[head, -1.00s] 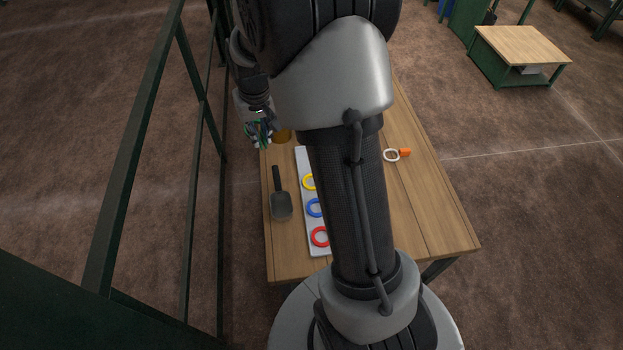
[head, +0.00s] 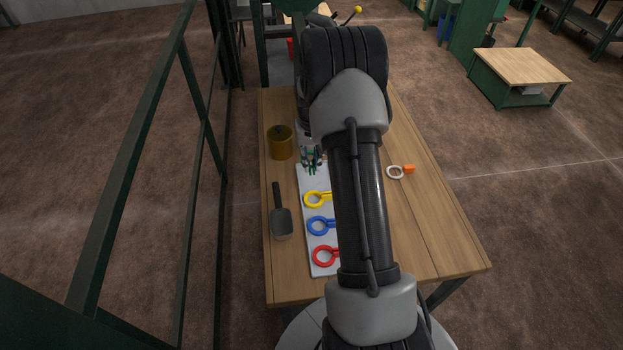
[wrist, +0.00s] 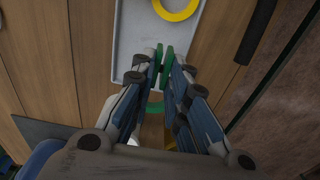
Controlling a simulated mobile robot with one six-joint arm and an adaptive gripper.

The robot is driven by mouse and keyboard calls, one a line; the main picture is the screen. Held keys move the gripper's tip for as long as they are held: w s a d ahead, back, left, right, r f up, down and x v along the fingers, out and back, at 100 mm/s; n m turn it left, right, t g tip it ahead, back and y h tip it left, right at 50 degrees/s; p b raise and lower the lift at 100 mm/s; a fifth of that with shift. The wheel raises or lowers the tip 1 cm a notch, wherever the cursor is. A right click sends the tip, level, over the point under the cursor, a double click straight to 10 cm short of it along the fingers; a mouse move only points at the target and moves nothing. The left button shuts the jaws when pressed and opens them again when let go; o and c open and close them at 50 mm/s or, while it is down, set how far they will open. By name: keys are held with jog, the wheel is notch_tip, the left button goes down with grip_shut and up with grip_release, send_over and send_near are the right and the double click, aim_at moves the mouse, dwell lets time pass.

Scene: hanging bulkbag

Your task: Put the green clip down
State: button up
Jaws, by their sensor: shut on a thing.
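My gripper (head: 312,163) is over the far end of the pale grey tray (head: 323,267). In the wrist view my gripper (wrist: 164,58) is shut on the green clip (wrist: 155,107), whose curved part shows between the fingers. Much of the clip is hidden by the fingers. The tray (wrist: 128,55) lies beyond the fingertips; I cannot tell if the clip touches it. On the tray lie a yellow clip (head: 314,199), a blue clip (head: 317,226) and a red clip (head: 322,256) in a row, their right ends partly behind my arm.
A brownish-yellow pot (head: 280,150) stands left of my gripper. A dark scoop (head: 281,222) lies left of the tray. A white ring with an orange part (head: 407,169) lies on the right of the wooden table (head: 440,245). Green frame posts (head: 130,165) stand at left.

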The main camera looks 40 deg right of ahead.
jog(key=shift+f+b, duration=0.75)
jog(key=shift+f, duration=2.4)
jog(key=shift+f, duration=0.2)
jog(key=o, duration=0.8)
jog(key=shift+r, duration=0.1)
